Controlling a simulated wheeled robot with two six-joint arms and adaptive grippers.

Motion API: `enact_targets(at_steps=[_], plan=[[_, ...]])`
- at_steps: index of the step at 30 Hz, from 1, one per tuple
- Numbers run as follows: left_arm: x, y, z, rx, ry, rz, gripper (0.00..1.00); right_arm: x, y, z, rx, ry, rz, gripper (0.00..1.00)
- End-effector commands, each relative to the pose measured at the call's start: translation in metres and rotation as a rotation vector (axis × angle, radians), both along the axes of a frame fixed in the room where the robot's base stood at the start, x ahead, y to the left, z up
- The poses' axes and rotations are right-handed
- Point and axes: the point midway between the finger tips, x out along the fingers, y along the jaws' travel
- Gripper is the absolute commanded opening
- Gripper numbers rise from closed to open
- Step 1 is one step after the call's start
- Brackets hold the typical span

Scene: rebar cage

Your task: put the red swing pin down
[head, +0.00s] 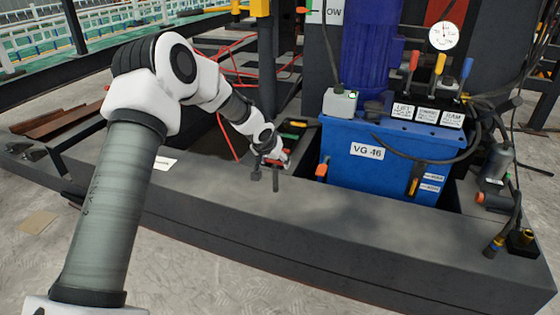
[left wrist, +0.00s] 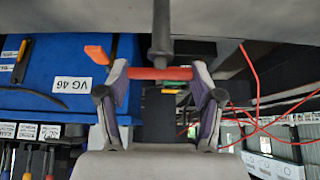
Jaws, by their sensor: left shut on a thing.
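The red swing pin (left wrist: 160,73) lies crosswise between the two fingers of my left gripper (left wrist: 160,85) in the left wrist view, and the gripper is shut on it. In the head view my left gripper (head: 276,158) is small and far off, over the dark steel beam left of the blue tank. My right gripper is in neither view.
The blue tank (head: 345,178) marked VG 46 stands right of my left gripper, with an orange-handled part (head: 321,170) at its near left corner. Red hoses (head: 232,75) run behind.

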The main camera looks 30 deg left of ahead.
Motion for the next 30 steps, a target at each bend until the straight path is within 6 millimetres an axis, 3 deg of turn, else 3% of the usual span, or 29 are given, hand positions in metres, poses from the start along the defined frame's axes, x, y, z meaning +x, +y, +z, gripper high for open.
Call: enact_targets(at_steps=[3,7,14,24,25,27,30], plan=[[0.023,-0.004,-0.006,0.003,-0.003,0.001,0.00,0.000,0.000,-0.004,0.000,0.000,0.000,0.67],[0.037,-0.007,-0.007,0.000,-0.003,-0.001,0.00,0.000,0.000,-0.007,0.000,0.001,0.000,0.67],[0.038,-0.007,-0.043,-0.002,-0.001,-0.002,0.00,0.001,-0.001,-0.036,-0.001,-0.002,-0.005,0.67],[0.037,-0.007,-0.042,-0.003,-0.001,-0.001,0.00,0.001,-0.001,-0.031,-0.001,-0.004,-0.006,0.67],[0.037,-0.007,-0.043,-0.003,0.000,-0.001,0.70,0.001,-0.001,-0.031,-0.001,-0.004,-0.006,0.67],[0.037,-0.007,-0.043,-0.003,0.000,-0.001,0.91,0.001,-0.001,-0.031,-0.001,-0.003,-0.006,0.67],[0.037,-0.007,-0.043,-0.003,0.000,-0.001,0.91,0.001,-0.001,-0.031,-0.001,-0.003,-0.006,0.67]])
